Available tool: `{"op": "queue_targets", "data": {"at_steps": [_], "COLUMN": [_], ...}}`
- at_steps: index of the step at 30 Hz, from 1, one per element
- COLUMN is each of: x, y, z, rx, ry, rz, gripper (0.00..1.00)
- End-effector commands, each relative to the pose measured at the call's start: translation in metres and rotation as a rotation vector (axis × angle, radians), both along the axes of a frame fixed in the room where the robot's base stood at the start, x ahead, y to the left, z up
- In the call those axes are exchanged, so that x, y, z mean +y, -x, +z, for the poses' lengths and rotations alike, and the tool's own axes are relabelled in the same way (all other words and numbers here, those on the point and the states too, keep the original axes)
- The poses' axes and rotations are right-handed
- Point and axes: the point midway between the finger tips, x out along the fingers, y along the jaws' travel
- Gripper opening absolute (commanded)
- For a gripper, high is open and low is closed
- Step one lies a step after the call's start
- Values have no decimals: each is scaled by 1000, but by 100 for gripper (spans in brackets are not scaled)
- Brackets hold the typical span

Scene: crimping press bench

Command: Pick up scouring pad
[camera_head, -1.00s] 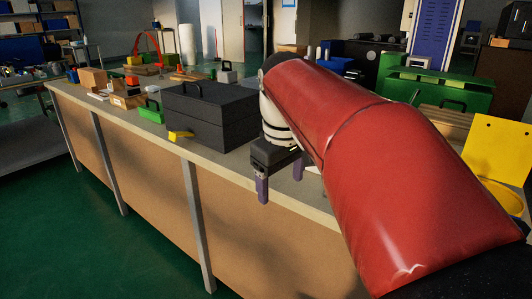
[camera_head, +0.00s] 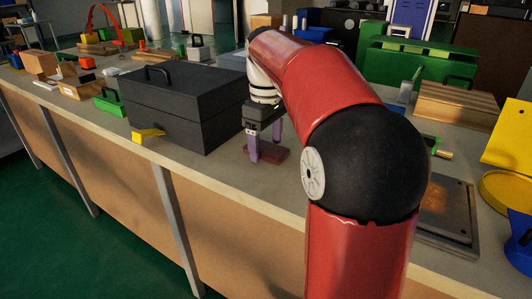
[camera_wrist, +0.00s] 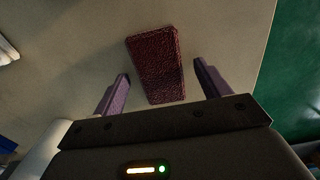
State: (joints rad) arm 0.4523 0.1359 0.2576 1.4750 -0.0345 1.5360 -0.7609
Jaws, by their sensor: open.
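The scouring pad (camera_wrist: 156,62) is a dark red, rough rectangular block lying flat on the bench top. In the wrist view it lies between and a little beyond the two purple fingers of my gripper (camera_wrist: 164,88), its near end reaching between the fingertips. My gripper is open, with a gap on each side of the pad and nothing held. In the head view my gripper (camera_head: 266,148) points down at the bench, and the pad (camera_head: 274,155) shows partly behind the fingers. The exact height of the fingertips above the bench is hard to tell.
A large dark toolbox (camera_head: 185,105) stands just left of my gripper. A yellow object (camera_head: 147,135) lies by the bench's front edge, near a green box (camera_head: 110,102). A metal plate (camera_head: 448,215) lies to the right. The bench (camera_head: 225,175) is clear in front of the pad.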

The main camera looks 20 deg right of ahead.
Motion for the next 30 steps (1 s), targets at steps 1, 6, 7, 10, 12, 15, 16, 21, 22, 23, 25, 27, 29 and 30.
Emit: {"op": "queue_targets", "data": {"at_steps": [1, 6, 7, 10, 12, 15, 16, 21, 22, 23, 25, 27, 29, 30], "x": [0, 0, 0, 0, 0, 0, 0, 0, 0, 0, 0, 0, 0, 0], "y": [0, 0, 0, 0, 0, 0, 0, 0, 0, 0, 0, 0, -1, -1], "z": [-3, -4, -4, -4, -4, -4, -4, -4, -4, -4, -3, 0, 6, 11], "rx": [-1, -1, -1, -1, -1, -1, -1, -1, -1, -1, -1, -3, -3, -3], "ry": [1, 0, 0, 0, 0, 0, 0, 0, 0, 0, 0, 1, 1, 1], "rz": [0, 0, 0, 0, 0, 0, 0, 0, 0, 0, 0, 0, 0, 0], "gripper": [75, 75, 75, 68, 58, 45, 41, 28, 28, 28, 28, 28, 28, 28]}}
